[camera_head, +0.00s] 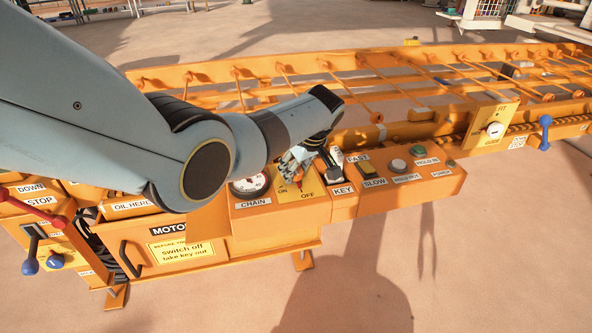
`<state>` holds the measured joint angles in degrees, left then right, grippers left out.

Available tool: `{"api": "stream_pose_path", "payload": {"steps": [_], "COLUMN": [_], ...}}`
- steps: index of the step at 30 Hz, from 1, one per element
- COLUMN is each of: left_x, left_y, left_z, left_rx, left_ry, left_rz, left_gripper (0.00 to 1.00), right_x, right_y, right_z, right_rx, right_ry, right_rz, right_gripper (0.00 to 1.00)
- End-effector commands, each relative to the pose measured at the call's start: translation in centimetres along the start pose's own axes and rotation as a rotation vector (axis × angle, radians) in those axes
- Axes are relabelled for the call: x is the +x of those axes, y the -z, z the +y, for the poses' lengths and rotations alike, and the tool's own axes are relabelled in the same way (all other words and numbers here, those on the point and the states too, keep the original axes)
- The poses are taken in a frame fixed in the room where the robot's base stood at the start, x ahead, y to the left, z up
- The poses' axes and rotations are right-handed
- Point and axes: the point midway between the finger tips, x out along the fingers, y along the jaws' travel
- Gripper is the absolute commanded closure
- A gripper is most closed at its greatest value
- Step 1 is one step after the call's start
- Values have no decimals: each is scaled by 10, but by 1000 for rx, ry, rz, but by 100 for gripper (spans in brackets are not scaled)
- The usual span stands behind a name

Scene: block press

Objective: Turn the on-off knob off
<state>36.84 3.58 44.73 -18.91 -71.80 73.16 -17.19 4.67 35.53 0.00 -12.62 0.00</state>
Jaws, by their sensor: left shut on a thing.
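The on-off knob sits on a yellow ON/OFF plate (305,195) on the orange control panel, between the CHAIN gauge and the KEY label. My left gripper (289,164) comes down from above and is shut on the knob at the upper edge of the plate. The fingers and wrist hide most of the knob, so I cannot tell its setting. The words ON and OFF show below the fingers. My right gripper is not in view.
Close by on the panel are the CHAIN gauge (249,184), a key switch (334,172), the FAST/SLOW switch (372,171), a white button (398,165) and a green button (417,151). A red lever (38,206) is at the far left. Orange rails run behind.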

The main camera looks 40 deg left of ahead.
Motion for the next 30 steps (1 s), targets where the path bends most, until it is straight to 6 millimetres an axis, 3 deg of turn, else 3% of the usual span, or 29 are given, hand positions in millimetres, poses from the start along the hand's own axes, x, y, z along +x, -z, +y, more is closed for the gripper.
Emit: {"api": "stream_pose_path", "payload": {"steps": [19,20,21,24,30], "left_x": [0,0,0,0,0], "left_y": [0,0,0,0,0], "left_z": [0,0,0,0,0], "left_rx": [-44,-44,-44,-44,-43], "left_ry": [17,17,17,17,17], "left_rz": [0,0,0,0,0], "left_gripper": [91,55,50,37,37], "right_x": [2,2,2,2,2], "right_y": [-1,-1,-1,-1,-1], "right_z": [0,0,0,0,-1], "right_rx": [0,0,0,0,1], "right_ry": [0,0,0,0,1], "right_rz": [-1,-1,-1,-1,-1], "right_gripper": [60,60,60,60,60]}}
